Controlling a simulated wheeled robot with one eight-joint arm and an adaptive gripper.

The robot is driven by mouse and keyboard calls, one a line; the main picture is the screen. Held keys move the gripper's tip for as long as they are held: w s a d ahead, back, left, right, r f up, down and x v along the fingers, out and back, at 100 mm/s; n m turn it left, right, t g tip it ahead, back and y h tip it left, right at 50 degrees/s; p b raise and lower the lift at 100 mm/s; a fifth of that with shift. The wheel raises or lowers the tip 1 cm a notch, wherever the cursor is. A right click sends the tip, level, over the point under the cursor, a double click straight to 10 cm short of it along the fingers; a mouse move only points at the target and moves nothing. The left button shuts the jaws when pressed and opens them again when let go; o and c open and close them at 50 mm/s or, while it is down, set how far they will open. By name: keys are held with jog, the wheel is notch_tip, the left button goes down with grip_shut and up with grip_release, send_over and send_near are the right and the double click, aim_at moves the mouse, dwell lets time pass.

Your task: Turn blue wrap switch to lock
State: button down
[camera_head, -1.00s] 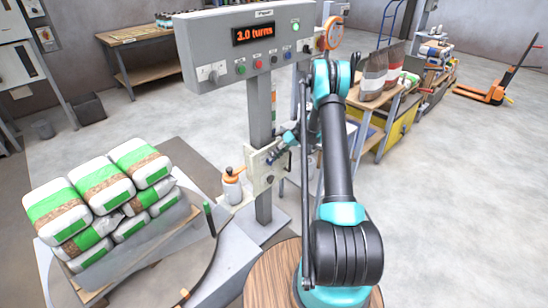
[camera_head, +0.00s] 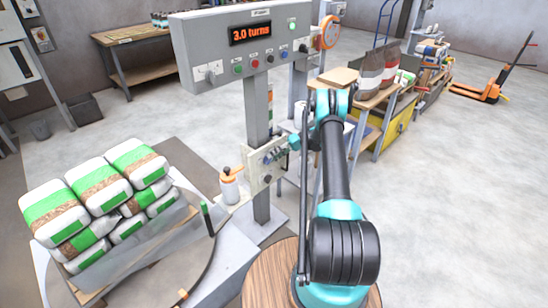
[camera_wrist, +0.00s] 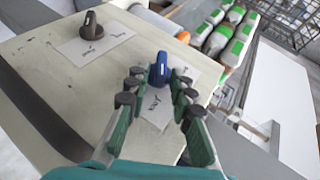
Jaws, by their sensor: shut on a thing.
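The blue wrap switch (camera_wrist: 160,68) is a small blue knob on a white label on the pale panel face. In the wrist view my gripper (camera_wrist: 158,82) has its two dark-tipped fingers on either side of the knob and is shut on it. The knob's top stays visible between the fingertips. In the head view my gripper (camera_head: 287,146) is at the small pale panel (camera_head: 259,168) on the grey post, and the knob is too small to make out there.
A dark grey knob (camera_wrist: 92,25) sits on its own label to the left of the blue one. A control box with a red display (camera_head: 250,33) stands above the small panel. An orange-topped bottle (camera_head: 229,186) stands beside it. Stacked bags (camera_head: 95,180) fill the left.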

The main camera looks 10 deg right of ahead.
jog(key=shift+a, duration=0.1)
jog(key=c, duration=1.6)
grip_release()
jog(key=shift+v, duration=3.7)
